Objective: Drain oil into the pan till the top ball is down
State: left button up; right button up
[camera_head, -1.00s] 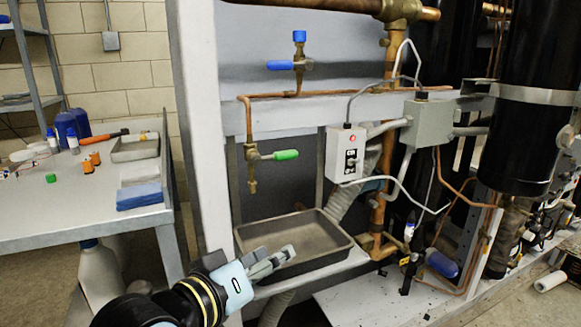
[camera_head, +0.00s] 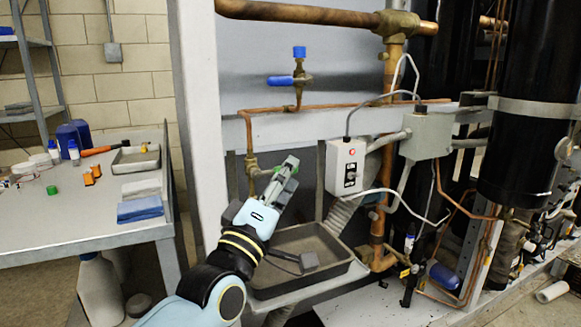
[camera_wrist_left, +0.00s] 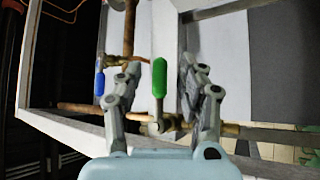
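The drain valve (camera_head: 251,165) hangs on a copper pipe above the pan. Its green handle (camera_wrist_left: 159,78) shows in the left wrist view between the two spread fingers of my left gripper (camera_wrist_left: 161,68), with gaps on both sides. In the head view my left gripper (camera_head: 283,180) is at the valve, right of its body, and largely hides the handle. The grey metal pan (camera_head: 342,272) sits below the valve on a low shelf; a dark patch, perhaps a shadow, lies across its inside. My right gripper is out of view. I cannot make out the balls.
A blue-handled valve (camera_head: 290,80) is higher on the rack. A white switch box (camera_head: 345,166) with a red light is right of my left gripper. The white rack post (camera_head: 198,130) stands close on the left. A workbench (camera_head: 70,225) with bottles and tools is further left.

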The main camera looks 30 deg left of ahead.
pick_arm(q)
jog(key=shift+x, duration=1.2)
grip_shut()
